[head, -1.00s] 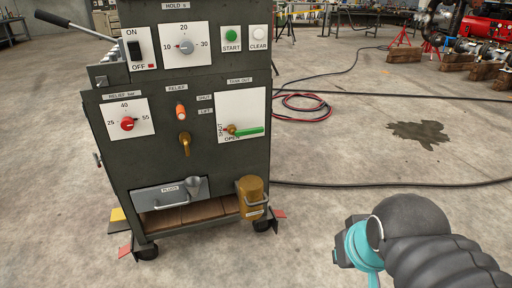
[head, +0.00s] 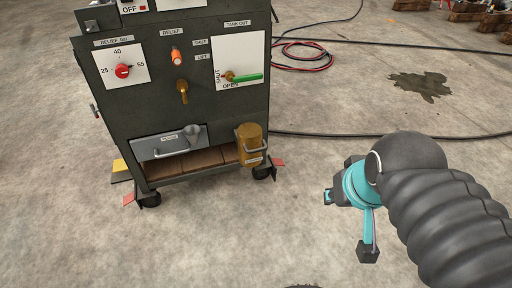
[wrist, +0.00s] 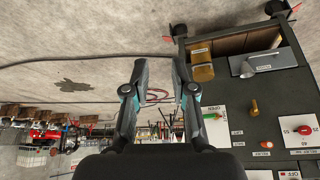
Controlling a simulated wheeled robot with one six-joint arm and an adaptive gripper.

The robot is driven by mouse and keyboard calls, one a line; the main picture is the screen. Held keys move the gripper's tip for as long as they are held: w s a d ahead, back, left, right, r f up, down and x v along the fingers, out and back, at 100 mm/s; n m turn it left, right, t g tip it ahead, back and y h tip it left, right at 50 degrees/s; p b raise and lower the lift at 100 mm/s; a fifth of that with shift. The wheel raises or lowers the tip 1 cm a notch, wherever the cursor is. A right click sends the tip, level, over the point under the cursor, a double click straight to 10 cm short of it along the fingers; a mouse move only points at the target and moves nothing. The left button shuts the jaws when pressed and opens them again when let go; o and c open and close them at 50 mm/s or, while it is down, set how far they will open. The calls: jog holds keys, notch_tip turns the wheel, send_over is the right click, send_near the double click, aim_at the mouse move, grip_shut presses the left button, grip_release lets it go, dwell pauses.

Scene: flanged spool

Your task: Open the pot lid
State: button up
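In the wrist view, which is upside down, the pot (wrist: 202,73) shows right of my fingers. My gripper (wrist: 160,68) is open and empty, with its two fingers apart. In the head view my gripper (head: 348,222) hangs over the floor to the right of the pot, well apart from it.
A black cable (head: 370,135) crosses the floor. Floor between pot and gripper is clear.

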jog(key=w+f+g, duration=0.1)
jog(key=f, duration=0.1)
jog(key=d+f+g, duration=0.1)
jog(key=f, duration=0.2)
jog(key=w+d+f+m+g+b, duration=0.1)
jog(key=f, duration=0.1)
jog(key=shift+w+f, duration=0.2)
jog(key=shift+w, duration=0.1)
jog(key=m+t+y+b, duration=0.35)
jog(key=t+y, duration=0.25)
jog(key=y, duration=1.1)
send_near(256, 150)
jog(key=shift+n, duration=0.45)
jog(key=x, duration=1)
jog(key=shift+w+f+p, duration=0.2)
jog(key=shift+f+p, duration=0.1)
jog(key=shift+p, duration=0.1)
